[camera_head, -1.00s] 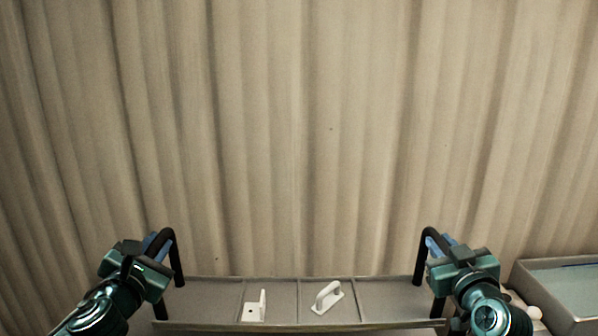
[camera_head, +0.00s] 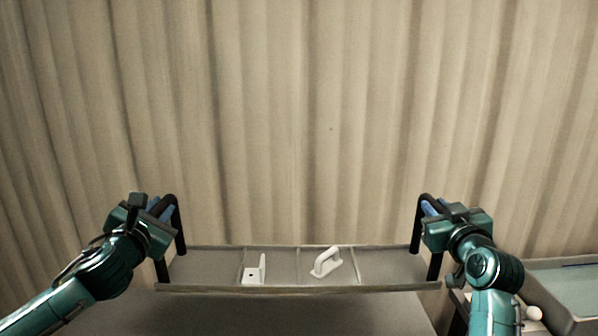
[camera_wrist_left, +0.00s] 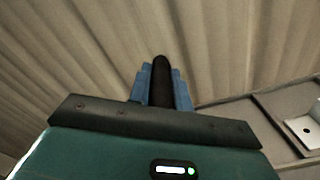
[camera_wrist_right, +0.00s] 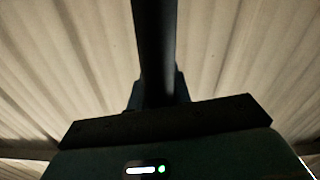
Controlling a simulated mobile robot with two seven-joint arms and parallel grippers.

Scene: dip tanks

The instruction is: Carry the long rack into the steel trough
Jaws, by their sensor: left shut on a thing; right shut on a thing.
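The long rack (camera_head: 300,289) is a shallow grey tray with dividers and a black hoop handle at each end. It holds a white bracket (camera_head: 254,273) and a white handle-shaped piece (camera_head: 326,262) in separate compartments. My left gripper (camera_head: 158,208) is shut on the left black handle, which shows between blue fingers in the left wrist view (camera_wrist_left: 161,85). My right gripper (camera_head: 432,209) is shut on the right black handle, also seen in the right wrist view (camera_wrist_right: 154,60). The rack looks level and raised above a grey surface. A grey steel trough (camera_head: 530,270) with bluish contents, possibly the task's trough, is partly visible at the right.
A grey surface (camera_head: 290,315) lies below and in front of the rack. Small white rounded things (camera_head: 532,314) sit beside the trough, partly hidden by my right arm. A beige curtain (camera_head: 300,120) fills the background.

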